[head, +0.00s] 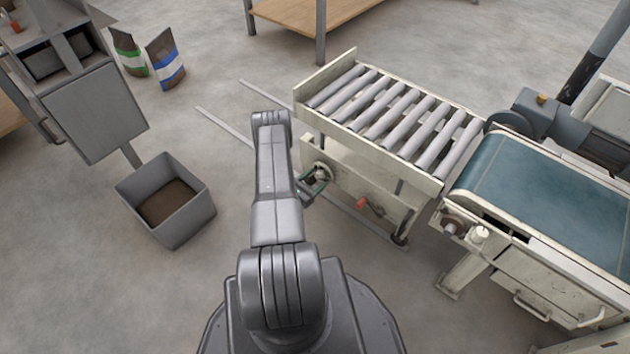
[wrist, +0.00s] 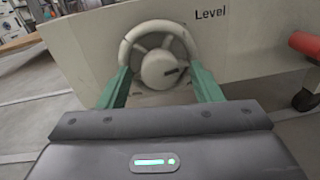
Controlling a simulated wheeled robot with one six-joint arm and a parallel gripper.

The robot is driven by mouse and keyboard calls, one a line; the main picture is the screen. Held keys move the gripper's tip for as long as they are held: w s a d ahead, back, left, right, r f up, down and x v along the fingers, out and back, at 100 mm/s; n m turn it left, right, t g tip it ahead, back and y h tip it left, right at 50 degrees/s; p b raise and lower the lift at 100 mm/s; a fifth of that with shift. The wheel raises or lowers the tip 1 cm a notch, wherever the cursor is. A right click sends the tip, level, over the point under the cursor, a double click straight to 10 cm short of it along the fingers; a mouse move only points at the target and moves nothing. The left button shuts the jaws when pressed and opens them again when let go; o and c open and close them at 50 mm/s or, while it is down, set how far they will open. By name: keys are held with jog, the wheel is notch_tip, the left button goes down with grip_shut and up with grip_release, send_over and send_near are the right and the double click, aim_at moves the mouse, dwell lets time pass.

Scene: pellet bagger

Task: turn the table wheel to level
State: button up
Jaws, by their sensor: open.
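The table wheel is a pale handwheel with a round hub. In the wrist view the wheel (wrist: 159,66) stands upright on the roller table's side panel, left of the word "Level" (wrist: 210,13). My gripper (wrist: 162,80) is open, its two green fingers apart on either side of the wheel's lower half. I cannot tell whether they touch the rim. In the head view the wheel (head: 321,171) is small and partly hidden by my gripper (head: 316,184). The roller table (head: 395,122) has grey rollers and seems to slope in the picture.
A red knob (head: 362,203) is on the table's side, right of the wheel. A belt conveyor (head: 545,190) stands close to the table's right end. A grey bin (head: 185,220) and two bags (head: 166,62) are to the left. Floor rails (head: 222,122) run beside the table.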

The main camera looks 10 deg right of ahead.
jog(key=c, duration=1)
jog(key=shift+f+b, duration=0.1)
jog(key=shift+b, duration=0.25)
jog(key=shift+f+n+b, duration=0.15)
jog(key=shift+n+b, duration=0.8)
jog(key=shift+n, duration=0.15)
jog(key=shift+n+b, duration=1.3)
jog(key=shift+n, duration=0.5)
jog(key=o, duration=1)
jog(key=shift+r, duration=0.2)
